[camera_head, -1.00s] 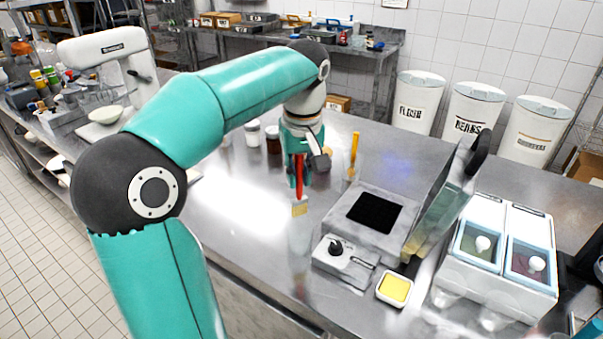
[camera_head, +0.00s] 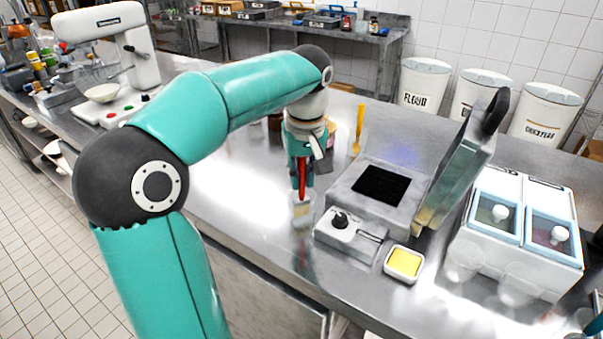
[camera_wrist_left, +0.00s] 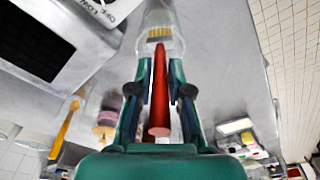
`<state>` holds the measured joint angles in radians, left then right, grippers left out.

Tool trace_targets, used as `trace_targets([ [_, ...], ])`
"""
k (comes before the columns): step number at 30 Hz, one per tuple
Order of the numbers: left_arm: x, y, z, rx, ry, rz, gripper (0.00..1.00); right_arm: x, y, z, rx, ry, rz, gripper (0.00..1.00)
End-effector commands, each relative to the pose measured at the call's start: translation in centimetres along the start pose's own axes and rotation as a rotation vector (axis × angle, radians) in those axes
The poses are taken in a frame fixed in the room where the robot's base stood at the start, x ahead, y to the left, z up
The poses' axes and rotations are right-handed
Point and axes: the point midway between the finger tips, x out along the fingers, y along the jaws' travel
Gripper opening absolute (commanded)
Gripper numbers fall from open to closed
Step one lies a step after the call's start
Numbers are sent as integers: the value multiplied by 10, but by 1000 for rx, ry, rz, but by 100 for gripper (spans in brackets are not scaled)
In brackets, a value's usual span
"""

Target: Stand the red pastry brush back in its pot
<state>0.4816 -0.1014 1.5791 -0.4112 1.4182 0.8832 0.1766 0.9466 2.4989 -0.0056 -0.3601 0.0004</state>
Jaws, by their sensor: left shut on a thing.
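My left gripper (camera_head: 301,166) is shut on the red handle of the pastry brush (camera_head: 302,190) above the counter. The brush is close to upright, with its pale bristles down. A clear pot (camera_head: 303,222) shows around the bristles. In the left wrist view the red brush (camera_wrist_left: 160,88) lies between the fingers of the left gripper (camera_wrist_left: 159,92), and its bristles overlap the clear pot (camera_wrist_left: 172,46). The bristles look within the pot's rim; I cannot tell whether they touch its bottom. My right gripper is not in view.
A press with a raised lid (camera_head: 458,180) stands right of the brush, with a small control box (camera_head: 338,234) in front. A yellow-filled dish (camera_head: 404,263) and a white two-bin unit (camera_head: 512,240) are farther right.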

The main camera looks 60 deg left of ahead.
Motion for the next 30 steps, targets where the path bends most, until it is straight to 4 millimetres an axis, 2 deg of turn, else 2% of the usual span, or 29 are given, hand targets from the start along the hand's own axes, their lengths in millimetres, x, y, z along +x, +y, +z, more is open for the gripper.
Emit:
trace_targets([
  [10,2,0,0,0,0,0,0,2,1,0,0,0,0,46],
  [11,2,0,0,0,0,0,22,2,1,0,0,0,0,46],
  [15,2,0,0,1,0,0,45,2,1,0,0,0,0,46],
  [16,2,0,0,1,0,0,48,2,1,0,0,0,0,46],
  [26,1,0,0,1,0,0,48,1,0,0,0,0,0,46],
  [30,-10,1,0,2,2,2,48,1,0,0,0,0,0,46],
])
